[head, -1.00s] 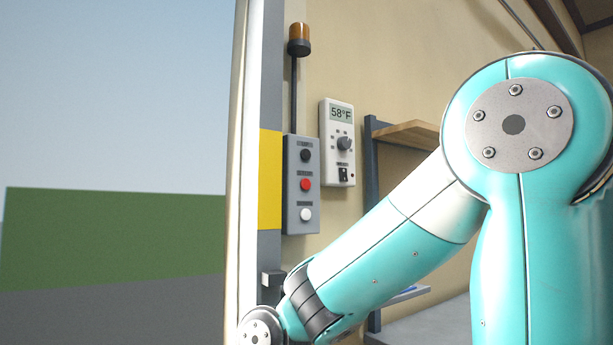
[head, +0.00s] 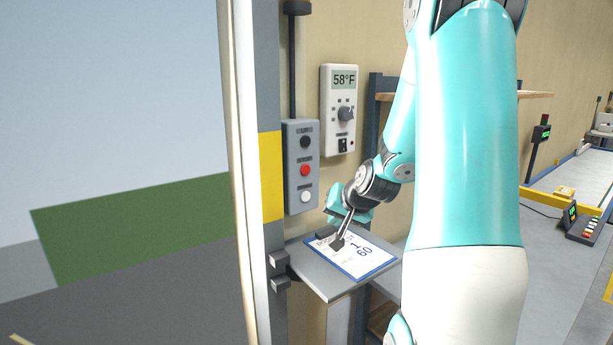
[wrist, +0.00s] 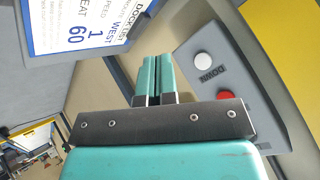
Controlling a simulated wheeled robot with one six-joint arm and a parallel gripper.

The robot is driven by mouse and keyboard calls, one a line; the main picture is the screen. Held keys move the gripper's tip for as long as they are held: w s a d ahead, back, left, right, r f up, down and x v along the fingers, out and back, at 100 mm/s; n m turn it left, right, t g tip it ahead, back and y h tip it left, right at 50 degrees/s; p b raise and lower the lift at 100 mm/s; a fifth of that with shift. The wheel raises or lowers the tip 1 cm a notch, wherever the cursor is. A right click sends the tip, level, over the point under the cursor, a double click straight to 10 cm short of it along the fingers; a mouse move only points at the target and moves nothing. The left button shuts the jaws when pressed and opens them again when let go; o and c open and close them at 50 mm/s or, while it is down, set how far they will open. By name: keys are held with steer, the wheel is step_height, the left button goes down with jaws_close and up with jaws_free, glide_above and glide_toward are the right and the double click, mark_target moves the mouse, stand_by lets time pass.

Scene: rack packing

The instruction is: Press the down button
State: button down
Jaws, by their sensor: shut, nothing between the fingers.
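A grey control panel (head: 302,168) on the wall at the doorway carries a black button (head: 305,142), a red button (head: 305,170) and a white button (head: 306,196) in a column. In the wrist view, a label reading DOWN (wrist: 212,75) lies between the white button (wrist: 203,63) and the red button (wrist: 225,95). My gripper (head: 331,212) is just right of and slightly below the panel in the head view, apart from the buttons. In the wrist view its teal fingers (wrist: 156,76) are shut, empty, and point left of the panel.
A grey shelf (head: 327,290) with a dock list sheet (head: 350,260) lies just below my gripper. A 58°F thermostat (head: 341,108) hangs right of the panel. A yellow-banded door post (head: 270,178) borders the panel on the left.

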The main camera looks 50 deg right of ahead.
mark_target(306, 196)
steer(key=shift+d, duration=0.15)
steer(key=w+d+p, duration=0.1)
steer(key=w+d, duration=0.1)
steer(key=w, duration=0.6)
steer(key=shift+w, duration=0.25)
stand_by(2.1)
steer(key=shift+w, duration=0.4)
